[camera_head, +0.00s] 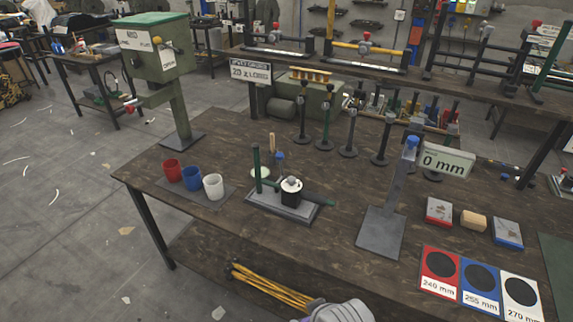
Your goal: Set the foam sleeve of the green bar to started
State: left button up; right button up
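On the rear bench at the right, racks hold bars, one with green parts (553,62). I cannot tell which of these is the task's green bar, and no foam sleeve can be made out for certain.
Red (172,169), blue (192,179) and white (213,187) cups stand at left. A tall grey stand (383,230) with a "0 mm" sign (446,160) stands at centre right. Small boxes and marked cards (478,287) lie right. A green press (155,50) is at back left.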

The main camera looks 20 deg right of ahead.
aim_at(313, 198)
jog(key=i+l, duration=0.9)
